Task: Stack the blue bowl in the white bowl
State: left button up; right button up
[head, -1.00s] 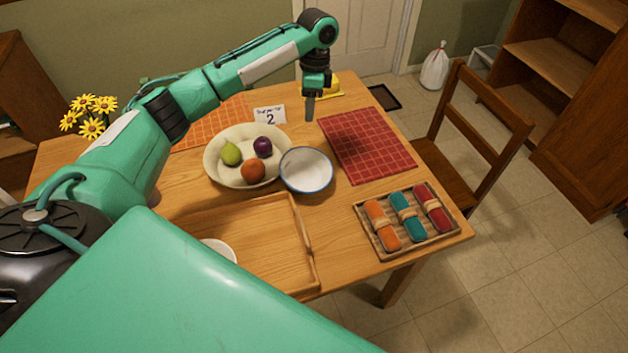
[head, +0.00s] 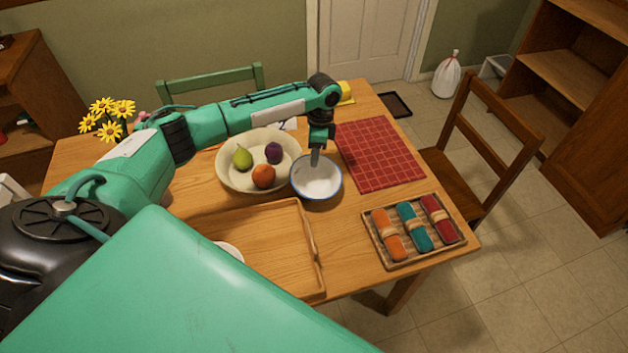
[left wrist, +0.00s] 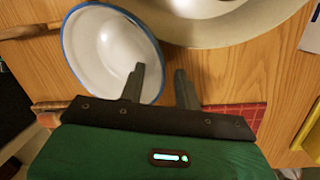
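The blue-rimmed bowl (head: 318,184), white inside, stands upright on the wooden table, right of the fruit bowl. It also shows in the left wrist view (left wrist: 100,45). A white bowl (head: 231,249) is partly hidden behind my green body part at the tray's left. My left gripper (head: 315,158) is at the blue bowl's far rim, pointing down. In the left wrist view its fingers (left wrist: 159,70) are apart, one over the bowl's inside and one outside, with the rim between them. Whether they touch the rim I cannot tell. My right gripper is not in view.
A cream bowl (head: 230,178) with a pear, a plum and an orange fruit stands close left of the blue bowl. A wooden tray (head: 275,256) lies in front. A red mat (head: 378,153) and a basket (head: 398,262) of rolled cloths are to the right.

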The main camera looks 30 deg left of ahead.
pick_arm(q)
jog(key=shift+c, duration=0.4)
grip_shut()
dwell(0.9)
